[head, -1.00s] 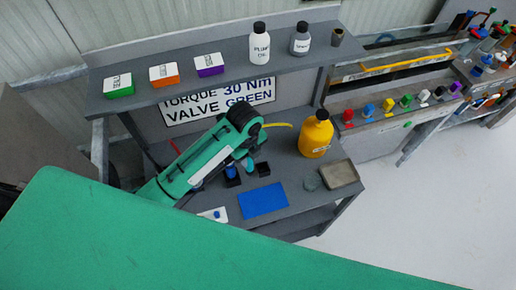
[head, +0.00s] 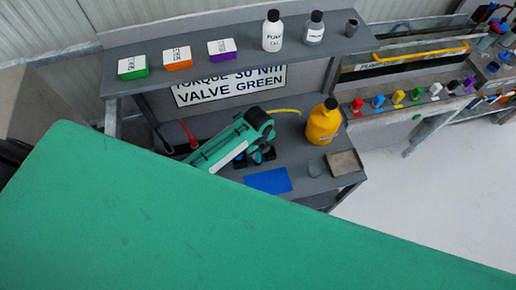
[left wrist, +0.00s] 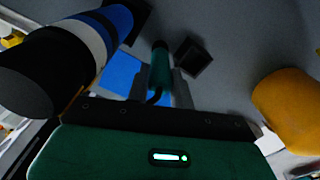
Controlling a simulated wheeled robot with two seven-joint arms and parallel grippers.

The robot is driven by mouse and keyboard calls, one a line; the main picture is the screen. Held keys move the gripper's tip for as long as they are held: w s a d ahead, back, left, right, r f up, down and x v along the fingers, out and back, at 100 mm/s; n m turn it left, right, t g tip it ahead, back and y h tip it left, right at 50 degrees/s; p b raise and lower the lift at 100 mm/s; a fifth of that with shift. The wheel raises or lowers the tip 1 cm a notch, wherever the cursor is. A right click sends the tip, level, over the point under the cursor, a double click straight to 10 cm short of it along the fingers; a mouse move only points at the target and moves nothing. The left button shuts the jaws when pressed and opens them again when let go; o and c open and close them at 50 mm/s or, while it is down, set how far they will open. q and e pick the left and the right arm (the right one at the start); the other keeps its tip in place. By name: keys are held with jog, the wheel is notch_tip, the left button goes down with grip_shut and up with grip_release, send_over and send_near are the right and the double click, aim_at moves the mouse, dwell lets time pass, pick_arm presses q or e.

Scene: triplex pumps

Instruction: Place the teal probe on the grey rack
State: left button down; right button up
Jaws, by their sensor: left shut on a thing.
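My left gripper (left wrist: 160,88) is shut on the teal probe (left wrist: 159,62), which stands out between the fingers in the left wrist view. In the head view my left gripper (head: 264,155) is over the grey bench, just behind the blue mat (head: 268,180); its fingers are largely hidden by my arm. An open black square holder (left wrist: 193,55) sits near the probe's tip, apart from it in the picture. I cannot tell which thing is the grey rack. My right gripper is not in view.
A blue, white and black cylinder (left wrist: 75,52) stands close on the left of the wrist view. A yellow bottle (head: 323,122) and a shallow tray (head: 345,163) are to the right on the bench. Boxes and bottles line the shelf (head: 200,68) above.

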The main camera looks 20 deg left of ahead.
pick_arm(q)
jog(key=shift+f, duration=0.1)
jog(key=c, duration=1.2)
grip_release()
notch_tip(320, 180, up, 11)
jog(key=b, duration=0.4)
jog(key=shift+r, duration=0.6)
